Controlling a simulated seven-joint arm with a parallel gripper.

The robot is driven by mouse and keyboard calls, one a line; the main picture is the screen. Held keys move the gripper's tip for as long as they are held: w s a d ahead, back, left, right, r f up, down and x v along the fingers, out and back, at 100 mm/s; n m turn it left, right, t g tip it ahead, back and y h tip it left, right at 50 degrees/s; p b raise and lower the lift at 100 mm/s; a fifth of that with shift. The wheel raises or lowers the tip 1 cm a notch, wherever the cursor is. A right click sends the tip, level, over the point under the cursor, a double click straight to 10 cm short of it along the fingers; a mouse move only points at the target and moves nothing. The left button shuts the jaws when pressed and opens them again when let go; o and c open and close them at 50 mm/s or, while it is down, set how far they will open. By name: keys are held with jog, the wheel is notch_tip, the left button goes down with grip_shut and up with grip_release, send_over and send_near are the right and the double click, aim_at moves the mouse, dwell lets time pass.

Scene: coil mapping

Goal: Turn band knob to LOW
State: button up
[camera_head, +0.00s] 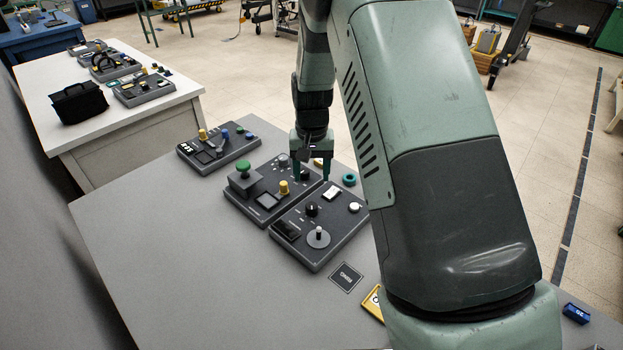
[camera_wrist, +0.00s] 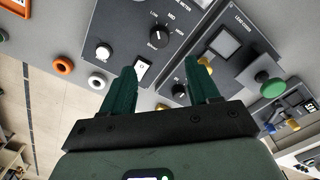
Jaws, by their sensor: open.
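The band knob (camera_wrist: 159,38) is a round black knob with a white mark, set below the LOW, MID and HIGH labels in the wrist view. It also shows on the near dark panel (camera_head: 341,235) in the head view as a black knob (camera_head: 312,209). I cannot tell for certain which label its mark points at. My gripper (camera_head: 311,179) is open and empty, fingers pointing down, behind the band knob in the head view. In the wrist view the gripper (camera_wrist: 165,68) has its fingers apart, just below the knob, not around it.
A neighbouring panel has a green mushroom knob (camera_head: 243,168) and a yellow knob (camera_head: 283,187). A white switch (camera_wrist: 143,67) and a white knob (camera_wrist: 103,51) are near the band knob. Another black knob (camera_wrist: 178,90) lies between my fingers in the wrist view. The tabletop's left front is clear.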

aim_at(311, 204)
notch_tip(311, 204, down, 11)
jog(key=n, duration=0.6)
dwell(0.3)
jog(key=c, duration=1)
jog(key=shift+m, duration=0.4)
jog(key=shift+c, duration=0.2)
jog(key=o, duration=1)
